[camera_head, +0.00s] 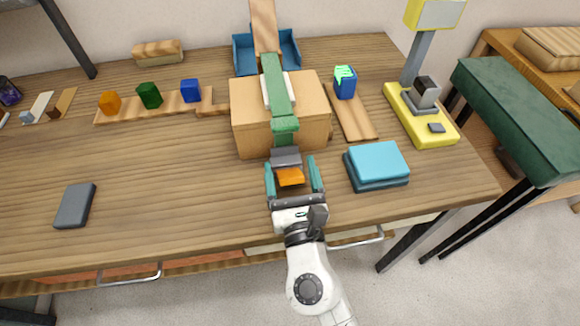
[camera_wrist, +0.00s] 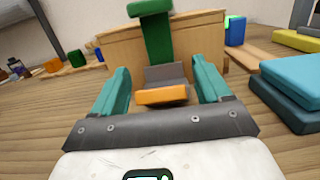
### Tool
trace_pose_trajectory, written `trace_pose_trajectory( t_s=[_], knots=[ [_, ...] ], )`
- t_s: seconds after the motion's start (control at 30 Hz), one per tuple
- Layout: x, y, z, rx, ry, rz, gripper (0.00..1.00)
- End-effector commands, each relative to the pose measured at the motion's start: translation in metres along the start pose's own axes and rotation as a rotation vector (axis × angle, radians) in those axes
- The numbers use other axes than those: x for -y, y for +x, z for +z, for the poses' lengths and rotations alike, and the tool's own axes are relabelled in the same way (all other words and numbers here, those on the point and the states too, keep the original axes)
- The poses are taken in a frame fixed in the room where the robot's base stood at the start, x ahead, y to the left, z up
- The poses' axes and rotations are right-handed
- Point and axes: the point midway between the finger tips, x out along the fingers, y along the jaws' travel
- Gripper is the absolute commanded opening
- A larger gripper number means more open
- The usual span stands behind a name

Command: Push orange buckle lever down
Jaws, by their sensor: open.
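The orange buckle lever (camera_head: 290,177) sits at the front of a wooden box (camera_head: 248,119), below a grey buckle part (camera_head: 286,157). A green strap (camera_head: 275,88) runs over the top of the box and down toward the buckle. My gripper (camera_head: 293,168) is open, with one teal finger on each side of the lever. In the wrist view the orange lever (camera_wrist: 162,96) lies between the open fingers (camera_wrist: 163,90), with visible gaps at both sides. Whether anything touches the lever from above or behind cannot be told.
A stack of blue blocks or books (camera_head: 377,162) lies right of my gripper. A yellow scale-like device (camera_head: 420,115) stands farther right. A dark grey slab (camera_head: 75,205) lies at the left. Coloured blocks sit on a wooden strip (camera_head: 174,110) at the back. The table's left-middle is clear.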

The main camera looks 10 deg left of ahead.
Motion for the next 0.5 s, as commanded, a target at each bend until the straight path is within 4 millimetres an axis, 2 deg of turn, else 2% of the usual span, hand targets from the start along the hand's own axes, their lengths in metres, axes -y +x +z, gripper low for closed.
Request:
trace_pose_trajectory(
  t_s=[0.3,0.5],
  knots=[
    [-0.001,-0.059,-0.004,-0.003,0.0,0.002,0.77],
    [-0.001,-0.087,-0.003,-0.002,0.0,0.002,0.77]
  ],
)
